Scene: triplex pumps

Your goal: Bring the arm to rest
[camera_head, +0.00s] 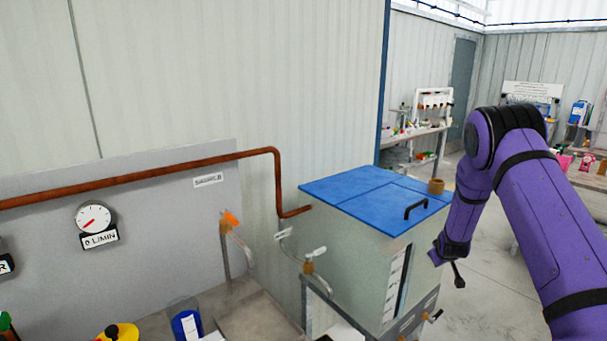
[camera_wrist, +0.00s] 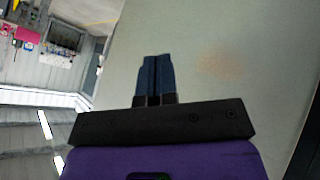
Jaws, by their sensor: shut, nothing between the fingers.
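My purple arm reaches in from the right in the head view, bent at the elbow, with its wrist hanging in front of the right side of a grey tank (camera_head: 350,245) with a blue lid (camera_head: 375,195). In the wrist view my gripper (camera_wrist: 155,58) shows two dark blue fingers pressed together, with nothing between them. A pale grey surface (camera_wrist: 225,50) fills the view behind and to the right of the fingers. I cannot tell how far it is from them. The fingertips are not clear in the head view.
A rusty pipe (camera_head: 150,175) runs along the grey panel to the tank. A gauge (camera_head: 93,218) is on the panel. A blue container (camera_head: 186,322) and a yellow-topped item (camera_head: 121,332) stand at the lower left. A bench (camera_head: 415,131) with small items stands at the back. Open floor lies behind my arm.

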